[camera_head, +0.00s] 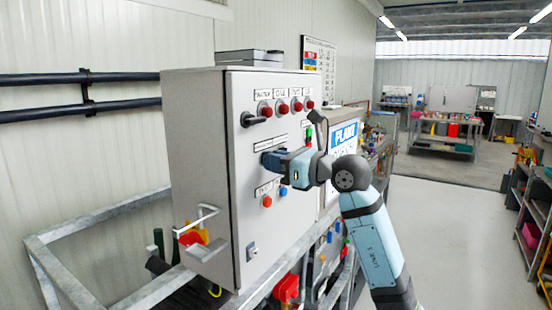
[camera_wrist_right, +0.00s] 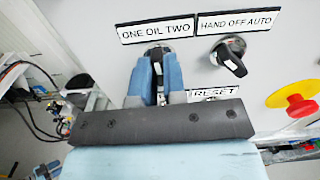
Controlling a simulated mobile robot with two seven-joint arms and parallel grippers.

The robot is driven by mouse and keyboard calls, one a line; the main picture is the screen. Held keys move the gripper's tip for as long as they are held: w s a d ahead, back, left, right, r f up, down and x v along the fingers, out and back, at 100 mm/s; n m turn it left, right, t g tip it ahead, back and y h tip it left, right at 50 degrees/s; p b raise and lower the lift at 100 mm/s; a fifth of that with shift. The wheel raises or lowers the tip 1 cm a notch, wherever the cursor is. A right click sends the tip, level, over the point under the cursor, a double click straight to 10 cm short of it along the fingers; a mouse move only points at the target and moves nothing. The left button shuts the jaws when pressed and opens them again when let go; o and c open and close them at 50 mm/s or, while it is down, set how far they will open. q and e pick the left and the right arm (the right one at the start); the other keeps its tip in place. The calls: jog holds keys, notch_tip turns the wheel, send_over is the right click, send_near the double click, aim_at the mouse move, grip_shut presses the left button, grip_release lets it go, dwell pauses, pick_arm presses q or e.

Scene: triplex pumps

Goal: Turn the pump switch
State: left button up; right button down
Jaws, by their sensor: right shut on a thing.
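A grey control cabinet (camera_head: 210,130) stands in front of me. My right gripper (camera_head: 270,160) is at the middle of its front panel. The fingers hide most of this knob. A second black switch (camera_wrist_right: 229,57), under "HAND OFF AUTO", is to the right, apart from the fingers. My left gripper is not in view.
Red lamps (camera_head: 283,108) and a black handle switch (camera_head: 253,119) sit higher on the panel. A red mushroom button on a yellow ring (camera_wrist_right: 297,104) is right of the fingers. A metal rail frame (camera_head: 100,210) surrounds the cabinet base. The floor (camera_head: 470,240) at right is clear.

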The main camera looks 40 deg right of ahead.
jog(key=shift+m, duration=0.4)
jog(key=c, duration=1.2)
grip_release()
jog(key=shift+b+v, duration=1.2)
jog(key=shift+v, duration=5.75)
jog(key=shift+a, duration=0.1)
